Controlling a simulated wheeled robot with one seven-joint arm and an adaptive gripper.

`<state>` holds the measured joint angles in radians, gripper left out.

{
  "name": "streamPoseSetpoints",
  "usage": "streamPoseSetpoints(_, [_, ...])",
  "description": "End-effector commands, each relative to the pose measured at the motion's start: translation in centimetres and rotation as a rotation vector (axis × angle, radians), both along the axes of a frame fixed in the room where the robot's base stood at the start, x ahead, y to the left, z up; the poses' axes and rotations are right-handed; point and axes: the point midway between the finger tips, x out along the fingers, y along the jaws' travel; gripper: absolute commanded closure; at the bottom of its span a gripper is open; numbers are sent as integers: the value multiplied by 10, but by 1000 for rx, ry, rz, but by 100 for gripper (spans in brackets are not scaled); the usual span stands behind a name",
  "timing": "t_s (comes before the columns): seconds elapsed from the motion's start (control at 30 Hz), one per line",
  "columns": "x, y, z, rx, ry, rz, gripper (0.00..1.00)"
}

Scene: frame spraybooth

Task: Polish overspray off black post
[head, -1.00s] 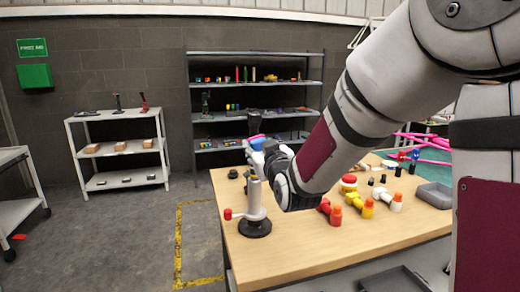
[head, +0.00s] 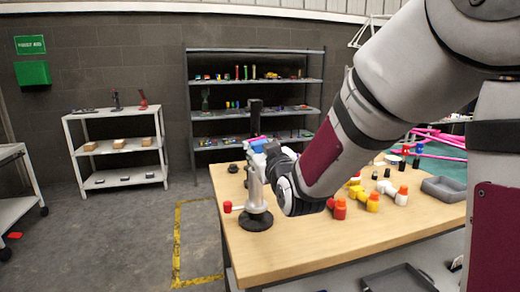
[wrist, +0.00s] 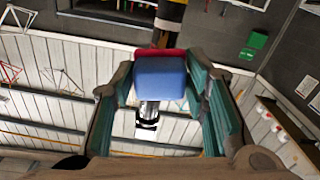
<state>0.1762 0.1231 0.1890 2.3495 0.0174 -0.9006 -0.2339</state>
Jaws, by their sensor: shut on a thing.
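A black post (head: 255,116) stands upright above the grey stand (head: 255,190), which has a round black base on the bench's near left part. My gripper (head: 270,149) is at the post's lower end, to its right. It is shut on a blue pad with a red layer (wrist: 160,78), which sits between the fingers in the wrist view. In that view a dark post with a yellow-orange band (wrist: 171,14) runs behind the pad, and a shiny end (wrist: 148,116) shows beyond it. I cannot tell whether the pad touches the post.
The wooden bench (head: 300,240) holds red, yellow and white fittings (head: 372,202) and a grey tray (head: 443,189) to the right.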

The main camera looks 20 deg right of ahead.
Motion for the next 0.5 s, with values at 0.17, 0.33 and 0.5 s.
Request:
streamPoseSetpoints(0.17, [1, 0, -8, 0, -1, 0, 81])
streamPoseSetpoints(0.33, [2, 0, -21, 0, -2, 0, 81])
streamPoseSetpoints(0.5, [3, 0, -33, 0, -1, -1, 81])
